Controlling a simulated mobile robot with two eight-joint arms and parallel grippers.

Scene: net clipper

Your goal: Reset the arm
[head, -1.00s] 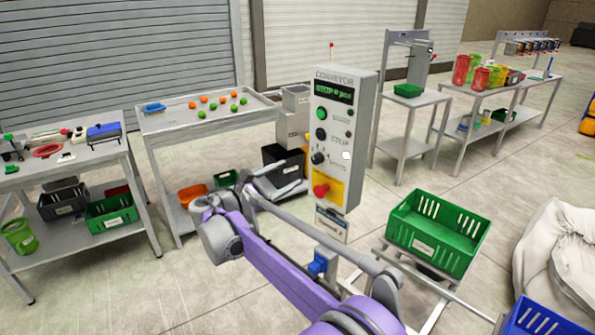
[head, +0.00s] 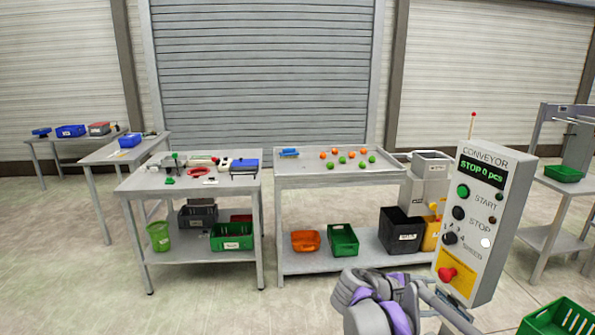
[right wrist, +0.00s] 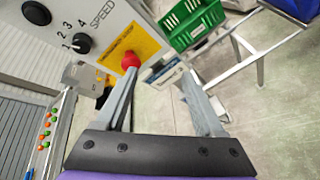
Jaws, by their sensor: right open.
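My right arm, purple and grey, shows at the bottom of the head view, in front of the lower left of the conveyor control box (head: 482,225). In the right wrist view my right gripper (right wrist: 158,85) is open, with its two grey fingers apart and nothing held between them. The box's red button (right wrist: 130,61) shows beyond the left finger; I cannot tell whether they touch. The button also shows on a yellow plate in the head view (head: 446,274). The box display reads STOP 0 pcs. My left gripper is not in view.
A table with orange and green balls (head: 300,181) stands behind, with bins on its lower shelf. A tool table (head: 135,182) stands to its left. A green crate (head: 570,318) is at the bottom right. Floor at the front left is clear.

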